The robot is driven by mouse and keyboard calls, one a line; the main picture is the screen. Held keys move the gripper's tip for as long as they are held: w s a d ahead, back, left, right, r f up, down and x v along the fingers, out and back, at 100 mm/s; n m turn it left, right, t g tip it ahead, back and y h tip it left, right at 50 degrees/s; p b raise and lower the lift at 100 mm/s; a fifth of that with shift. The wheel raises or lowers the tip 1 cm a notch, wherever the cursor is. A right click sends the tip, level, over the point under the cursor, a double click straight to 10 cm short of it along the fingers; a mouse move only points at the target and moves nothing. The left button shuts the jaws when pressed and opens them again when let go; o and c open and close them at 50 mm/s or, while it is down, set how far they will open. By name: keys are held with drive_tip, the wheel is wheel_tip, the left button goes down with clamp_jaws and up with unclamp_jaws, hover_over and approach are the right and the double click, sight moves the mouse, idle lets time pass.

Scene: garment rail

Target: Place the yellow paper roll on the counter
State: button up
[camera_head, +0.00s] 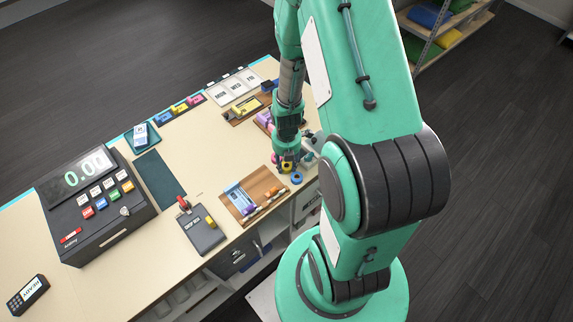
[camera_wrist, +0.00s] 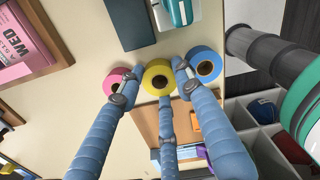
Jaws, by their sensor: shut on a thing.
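The yellow paper roll (camera_wrist: 160,80) is between the fingers of my gripper (camera_wrist: 153,86) in the wrist view, with its dark core facing the camera. In the head view the yellow roll (camera_head: 287,166) shows small under my gripper (camera_head: 287,160), at the counter's right part. The counter (camera_head: 150,235) is a pale beige top. I cannot tell whether the roll touches the counter or hangs just above it.
A blue roll (camera_wrist: 206,66) and a pink roll (camera_wrist: 117,82) stand close on either side of the yellow one. A wooden board (camera_head: 265,184) with cards and pens lies near the front edge.

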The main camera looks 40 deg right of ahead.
sight(286, 165)
drive_tip(key=shift+f, duration=0.25)
drive_tip(key=shift+f, duration=0.15)
drive_tip(key=o, duration=0.7)
wheel_tip(286, 165, up, 12)
idle(0.7)
drive_tip(key=shift+r, duration=0.2)
idle(0.3)
